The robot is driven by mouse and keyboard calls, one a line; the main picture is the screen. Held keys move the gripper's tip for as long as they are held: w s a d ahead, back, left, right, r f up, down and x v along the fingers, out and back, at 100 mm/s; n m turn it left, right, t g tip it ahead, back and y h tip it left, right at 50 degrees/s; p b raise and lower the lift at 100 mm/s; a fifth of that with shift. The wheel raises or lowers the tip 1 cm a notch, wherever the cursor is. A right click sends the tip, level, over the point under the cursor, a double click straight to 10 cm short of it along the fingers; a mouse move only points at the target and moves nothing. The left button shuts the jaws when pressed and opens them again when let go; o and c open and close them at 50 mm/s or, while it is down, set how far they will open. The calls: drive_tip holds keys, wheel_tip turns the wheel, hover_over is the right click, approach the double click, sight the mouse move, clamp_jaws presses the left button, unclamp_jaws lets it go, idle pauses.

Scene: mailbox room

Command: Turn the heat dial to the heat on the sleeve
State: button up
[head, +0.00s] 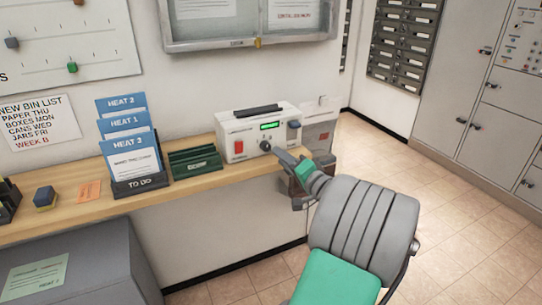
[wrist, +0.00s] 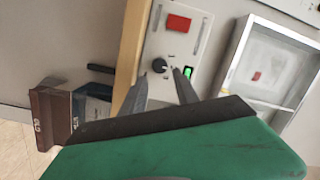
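A white laminator-like machine (head: 236,140) stands on the wooden shelf, with a red switch (head: 238,148), a green lit display (head: 270,126) and a dark round heat dial (head: 265,146). The dial shows in the wrist view (wrist: 160,67) with a pale pointer mark; its setting is too small to read. Blue sleeves stand in a TO DO rack (head: 140,184); the front sleeve (head: 129,144) reads HEAT 3, those behind HEAT 1 and HEAT 2. My gripper (wrist: 161,75) is open, its fingertips on either side of the dial in the picture. Whether they touch it is unclear.
A green rack (head: 195,162) sits between the sleeves and the machine. An orange card (head: 90,191) and a dark block (head: 44,197) lie at left. The floor at right is clear.

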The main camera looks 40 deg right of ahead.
sight(268, 148)
drive_tip(key=w, duration=0.6)
drive_tip(key=shift+d, duration=0.25)
drive_tip(key=shift+c, duration=0.5)
clamp_jaws()
